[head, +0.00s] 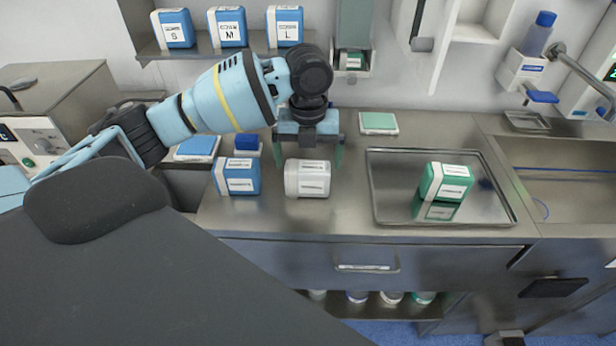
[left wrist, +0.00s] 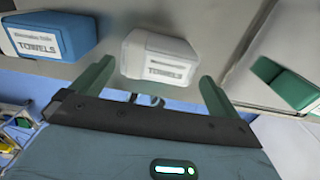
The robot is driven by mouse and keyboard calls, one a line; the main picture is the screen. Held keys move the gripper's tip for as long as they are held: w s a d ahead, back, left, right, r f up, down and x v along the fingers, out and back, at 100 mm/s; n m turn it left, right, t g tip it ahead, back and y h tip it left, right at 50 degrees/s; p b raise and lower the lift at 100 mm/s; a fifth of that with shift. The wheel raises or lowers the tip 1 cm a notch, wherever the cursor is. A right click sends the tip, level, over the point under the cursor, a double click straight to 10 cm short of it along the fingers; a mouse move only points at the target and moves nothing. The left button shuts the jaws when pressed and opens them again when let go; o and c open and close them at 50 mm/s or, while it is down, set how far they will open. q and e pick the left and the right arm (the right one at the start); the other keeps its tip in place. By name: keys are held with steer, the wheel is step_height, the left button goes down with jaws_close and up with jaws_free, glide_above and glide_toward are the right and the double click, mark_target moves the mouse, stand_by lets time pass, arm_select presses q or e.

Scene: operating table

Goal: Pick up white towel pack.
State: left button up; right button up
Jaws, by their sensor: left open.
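The white towel pack (head: 307,179) lies on the steel counter (head: 350,200) between a blue pack and the tray. In the left wrist view the white towel pack (left wrist: 158,57) shows its "TOWELS" label, ahead of and between the green fingers. My left gripper (head: 309,152) is open, with its fingers pointing down just behind and above the white pack in the head view. In the left wrist view my left gripper (left wrist: 155,88) has nothing between its fingers. Whether a finger touches the pack is hard to tell. My right gripper is not in view.
A blue towel pack (head: 237,176) stands close to the left. A green pack (head: 446,182) stands in the steel tray (head: 375,205) to the right. A flat green-topped box (head: 379,123) lies behind. A sink is at the far right.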

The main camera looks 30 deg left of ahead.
mark_target(307, 166)
arm_select(q)
steer(key=shift+w+f, duration=0.15)
steer(key=shift+f, duration=0.5)
step_height(307, 166, down, 4)
steer(key=shift+a+f, duration=0.1)
steer(key=shift+f, duration=0.15)
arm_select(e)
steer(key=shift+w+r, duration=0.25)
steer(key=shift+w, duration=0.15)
arm_select(q)
steer(key=shift+c, duration=0.4)
steer(key=c, duration=0.7)
steer(key=shift+r, duration=0.1)
